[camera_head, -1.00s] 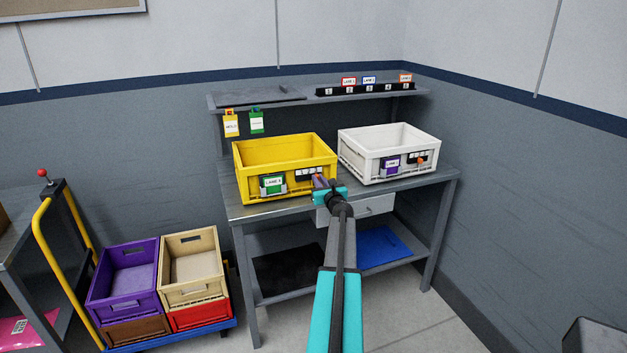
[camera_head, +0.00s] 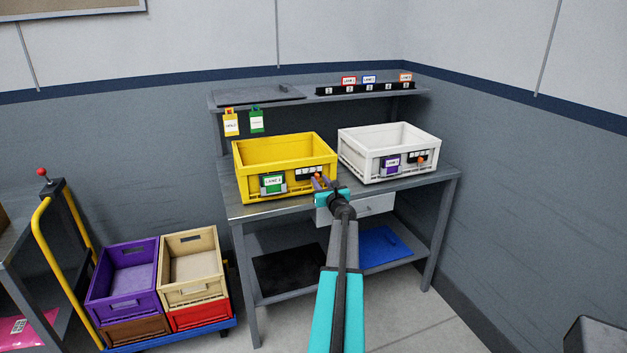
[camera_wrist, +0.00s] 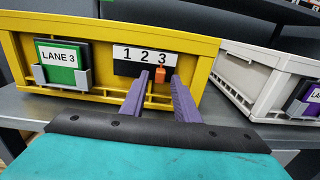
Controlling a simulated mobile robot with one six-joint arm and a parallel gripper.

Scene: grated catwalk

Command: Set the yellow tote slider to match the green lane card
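The yellow tote (camera_head: 262,197) stands on the workbench. Its front has a green card reading LANE 3 (camera_wrist: 60,62) in a grey holder, and a white strip marked 1 2 3 (camera_wrist: 145,54). The orange slider knob (camera_wrist: 160,74) sits under the 3, at the right end of the strip; it also shows in the head view (camera_head: 318,176). My gripper (camera_wrist: 160,80) is open, its purple fingers on either side of the knob, with visible gaps. In the head view, my gripper (camera_head: 322,184) is at the tote's lower right front.
A white tote (camera_head: 376,165) with a purple card stands to the right on the bench (camera_head: 245,212). A shelf (camera_head: 265,96) above holds numbered card slots; yellow and green tags hang from it. A cart with purple and tan crates (camera_head: 190,290) stands at left.

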